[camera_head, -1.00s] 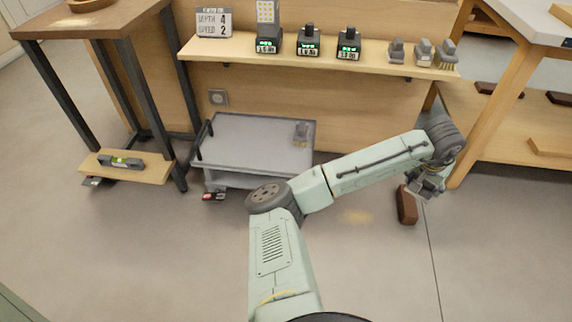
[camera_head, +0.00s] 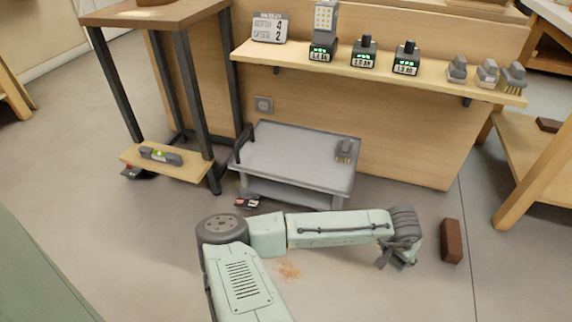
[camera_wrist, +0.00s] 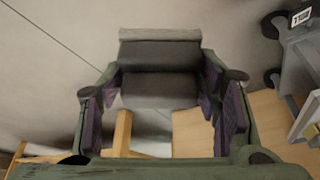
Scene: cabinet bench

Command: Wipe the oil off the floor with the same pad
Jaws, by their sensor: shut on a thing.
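My gripper (camera_head: 397,258) is low over the floor, left of a brown block. In the wrist view its fingers (camera_wrist: 160,100) are shut on a grey pad (camera_wrist: 160,88) with a paler outer layer. The pad is hard to make out in the head view. An orange-brown stain (camera_head: 289,270) lies on the floor below my forearm, well left of my gripper. I cannot tell whether it is the oil. No stain shows in the wrist view; the floor right under my gripper is hidden in the head view.
The brown block (camera_head: 451,241) stands close right of my gripper. A grey cart (camera_head: 290,155) with a brush (camera_head: 345,150) on it is behind my arm. A shelf (camera_head: 420,82) holds several devices and brushes. A stand (camera_head: 180,165) is at left. The front right floor is clear.

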